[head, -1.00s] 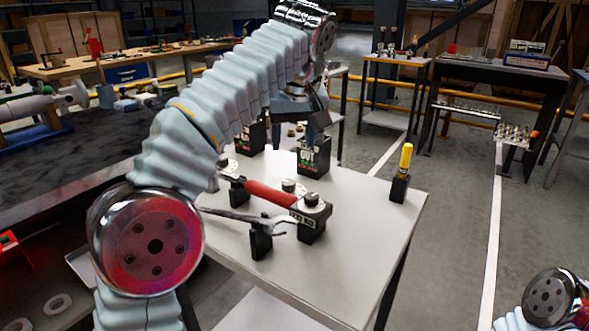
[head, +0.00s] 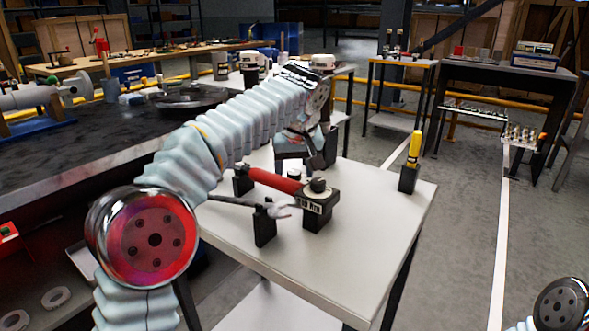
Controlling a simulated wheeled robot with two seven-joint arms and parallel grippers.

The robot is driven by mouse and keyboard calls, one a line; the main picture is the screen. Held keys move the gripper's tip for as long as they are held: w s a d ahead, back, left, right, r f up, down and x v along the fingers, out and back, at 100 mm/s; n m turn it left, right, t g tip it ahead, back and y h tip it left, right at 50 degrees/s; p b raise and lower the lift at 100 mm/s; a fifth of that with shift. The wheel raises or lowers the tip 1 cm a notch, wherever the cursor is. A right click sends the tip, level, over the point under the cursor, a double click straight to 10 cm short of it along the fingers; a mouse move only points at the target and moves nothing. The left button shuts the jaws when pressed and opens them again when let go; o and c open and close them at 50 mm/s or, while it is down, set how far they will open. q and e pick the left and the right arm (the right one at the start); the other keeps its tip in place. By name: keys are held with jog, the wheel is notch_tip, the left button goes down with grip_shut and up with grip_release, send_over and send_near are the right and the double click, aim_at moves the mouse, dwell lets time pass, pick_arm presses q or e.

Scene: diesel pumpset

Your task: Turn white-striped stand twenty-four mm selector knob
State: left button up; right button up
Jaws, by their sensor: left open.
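A black stand (head: 318,212) with a white printed label stands on the white table; the label is too small to read surely. A dark round selector knob (head: 318,186) with a pale ring sits on its top. Another knob top (head: 294,174) shows just behind it, mostly hidden by my gripper and a red handle. My left gripper (head: 294,160) is open and empty, pointing down just behind and above the front stand. Its fingertips are partly hard to make out, and I cannot tell whether they touch the rear knob. My right gripper is out of view.
A red-handled tool (head: 272,180) and pliers (head: 280,209) lie on black holders beside the front stand. A yellow-handled tool (head: 414,148) stands upright in a black block at the right. The white table top (head: 370,225) is clear at its front right.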

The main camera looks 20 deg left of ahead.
pick_arm(q)
jog(key=c, duration=1)
jog(key=shift+c, duration=0.2)
